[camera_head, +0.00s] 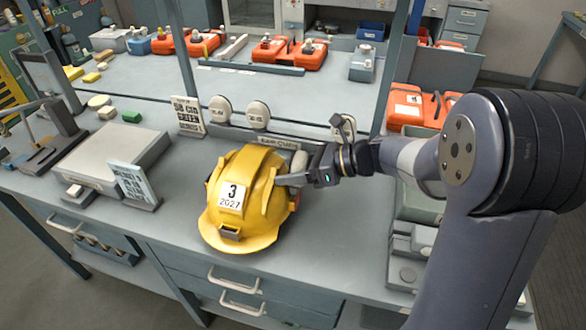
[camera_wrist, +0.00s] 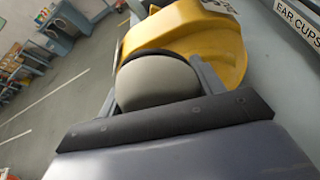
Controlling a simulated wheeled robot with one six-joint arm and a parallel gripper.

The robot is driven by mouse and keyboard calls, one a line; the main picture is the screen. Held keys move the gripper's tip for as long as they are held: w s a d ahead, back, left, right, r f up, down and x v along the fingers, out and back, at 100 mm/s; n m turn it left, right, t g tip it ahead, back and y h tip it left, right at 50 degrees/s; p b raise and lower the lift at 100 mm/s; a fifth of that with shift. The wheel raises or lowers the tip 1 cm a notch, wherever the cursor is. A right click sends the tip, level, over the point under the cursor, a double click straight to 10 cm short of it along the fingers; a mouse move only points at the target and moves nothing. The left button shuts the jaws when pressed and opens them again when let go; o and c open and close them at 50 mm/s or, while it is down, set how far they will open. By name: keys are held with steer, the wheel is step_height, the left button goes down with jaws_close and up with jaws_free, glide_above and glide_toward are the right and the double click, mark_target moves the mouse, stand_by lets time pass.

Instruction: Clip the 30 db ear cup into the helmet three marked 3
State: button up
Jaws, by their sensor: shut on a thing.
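The yellow helmet (camera_head: 243,197) stands on the bench and bears a white label with a 3 and 2027. My gripper (camera_head: 290,180) is at the helmet's right side, with a finger along the shell. In the wrist view the gripper is shut on a grey ear cup (camera_wrist: 155,82) with a dark rim, right against the yellow helmet (camera_wrist: 190,35). Its rating is not visible, and I cannot tell whether it is seated in the helmet.
A sign reading EAR CUPS (camera_wrist: 298,22) marks the rack behind the helmet. Orange cases (camera_head: 407,104) and grey bins stand right. The bench front right of the helmet is clear.

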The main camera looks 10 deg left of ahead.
steer(key=shift+f+b, duration=1.15)
steer(key=shift+r, duration=0.15)
steer(key=shift+r+p, duration=0.8)
steer(key=shift+r, duration=0.5)
steer(key=shift+b, duration=0.9)
stand_by(1.0)
steer(key=shift+f+b, duration=1.4)
steer(key=shift+b, duration=0.1)
steer(key=o, duration=1.1)
steer(key=v, duration=1)
steer(key=shift+d+r, duration=0.2)
steer(key=shift+d, duration=0.1)
